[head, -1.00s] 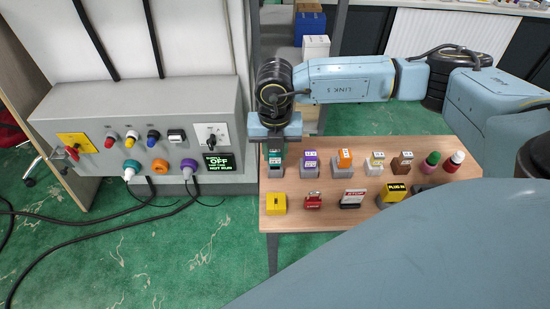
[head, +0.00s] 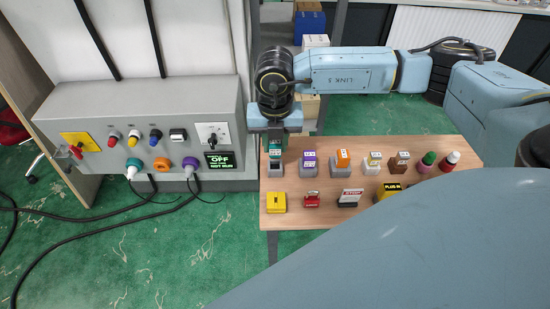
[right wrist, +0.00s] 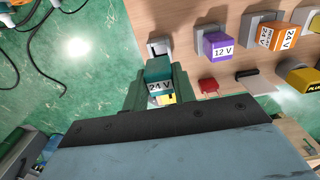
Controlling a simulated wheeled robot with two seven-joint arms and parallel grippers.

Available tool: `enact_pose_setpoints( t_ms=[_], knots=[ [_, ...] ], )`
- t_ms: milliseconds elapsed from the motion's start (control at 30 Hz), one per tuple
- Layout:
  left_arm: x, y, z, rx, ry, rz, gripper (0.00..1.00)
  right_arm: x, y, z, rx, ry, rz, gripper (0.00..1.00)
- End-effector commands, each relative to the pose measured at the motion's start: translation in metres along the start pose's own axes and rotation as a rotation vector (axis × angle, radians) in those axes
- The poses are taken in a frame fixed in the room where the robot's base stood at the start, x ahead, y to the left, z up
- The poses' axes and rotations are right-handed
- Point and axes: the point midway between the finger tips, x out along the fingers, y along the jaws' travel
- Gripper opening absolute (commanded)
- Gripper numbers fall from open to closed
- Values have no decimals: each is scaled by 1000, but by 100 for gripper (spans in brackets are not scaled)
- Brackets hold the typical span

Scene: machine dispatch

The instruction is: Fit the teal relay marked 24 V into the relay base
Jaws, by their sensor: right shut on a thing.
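The teal relay (head: 276,149) marked 24 V is between the fingers of my right gripper (head: 275,138), over the left end of the wooden table. In the right wrist view the relay (right wrist: 158,72) shows its white 24 V label, with the green fingers on both sides. A grey holder (head: 275,170) stands below the relay in the head view; it shows just beyond it in the right wrist view (right wrist: 160,47). The relay looks raised a little from this holder. I cannot tell for certain which part is the relay base. My left gripper is not in view.
A grey control box (head: 140,95) with knobs, coloured sockets and an OFF display stands left of the table (head: 330,222). A purple 12 V relay (head: 309,158) and an orange 24 V relay (head: 342,158) stand close to the right. A yellow block (head: 276,202) lies in front.

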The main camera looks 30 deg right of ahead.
Motion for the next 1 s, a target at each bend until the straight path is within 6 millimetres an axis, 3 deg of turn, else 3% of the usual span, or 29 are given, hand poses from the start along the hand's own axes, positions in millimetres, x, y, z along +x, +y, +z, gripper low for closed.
enact_pose_setpoints(
  t_ms=[267, 667, 1000],
  knots=[
    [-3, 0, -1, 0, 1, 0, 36, -5, 0, 0, 0, 0, 0, 0],
    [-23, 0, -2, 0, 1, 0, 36, -35, 0, 0, 1, 0, 0, 0],
    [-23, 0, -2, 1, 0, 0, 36, -35, 0, 0, 0, 0, 0, 0]
  ],
)
